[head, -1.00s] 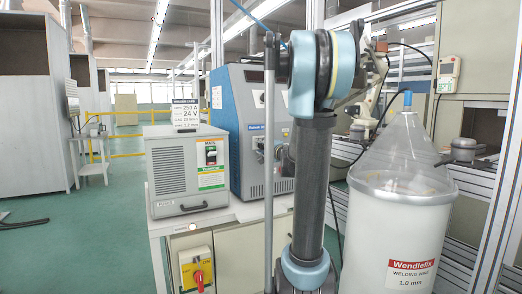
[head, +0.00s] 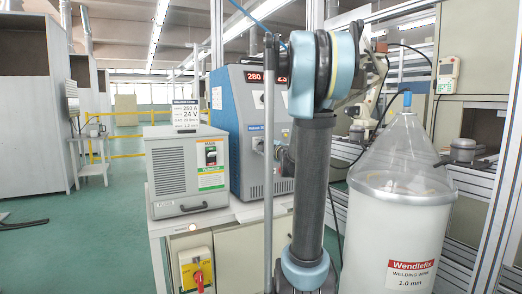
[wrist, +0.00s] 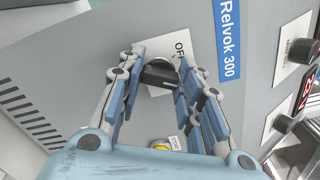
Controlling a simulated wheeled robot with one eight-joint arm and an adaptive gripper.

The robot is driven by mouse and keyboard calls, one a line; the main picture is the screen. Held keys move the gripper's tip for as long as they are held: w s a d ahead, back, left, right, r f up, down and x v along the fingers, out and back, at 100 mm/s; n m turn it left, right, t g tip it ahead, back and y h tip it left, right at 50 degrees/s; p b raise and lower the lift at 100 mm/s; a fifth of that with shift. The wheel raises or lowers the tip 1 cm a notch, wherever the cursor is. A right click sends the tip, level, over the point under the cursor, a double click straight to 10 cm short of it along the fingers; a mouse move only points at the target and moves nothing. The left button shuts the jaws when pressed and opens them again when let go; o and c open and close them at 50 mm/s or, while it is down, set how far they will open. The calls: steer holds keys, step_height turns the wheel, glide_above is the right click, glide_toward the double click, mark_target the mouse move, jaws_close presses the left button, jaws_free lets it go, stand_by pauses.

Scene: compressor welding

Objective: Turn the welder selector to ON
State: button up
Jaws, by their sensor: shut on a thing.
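The welder (head: 228,130) is a blue cabinet with a grey front, standing on the bench behind my arm. Its red display (head: 256,78) is lit and reads 280 A, partly hidden by my arm. My gripper (wrist: 163,68) is shut on the selector, with one blue-padded finger on each side. In the head view my arm hides most of the gripper.
A grey box with a MAIN switch (head: 210,153) stands left of the welder. A yellow panel with a red rotary switch (head: 197,278) is on the bench front. A clear-hooded wire drum (head: 400,220) stands close at right. More knobs (wrist: 297,47) flank the welder face.

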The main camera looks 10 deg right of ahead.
steer(key=shift+s+d+f, duration=0.15)
steer(key=shift+d+f, duration=0.05)
steer(key=shift+d, duration=0.05)
steer(key=o, duration=1.1)
steer(key=shift+c, duration=0.2)
steer(key=shift+d, duration=0.1)
steer(key=v, duration=1.1)
steer(key=shift+s, duration=0.25)
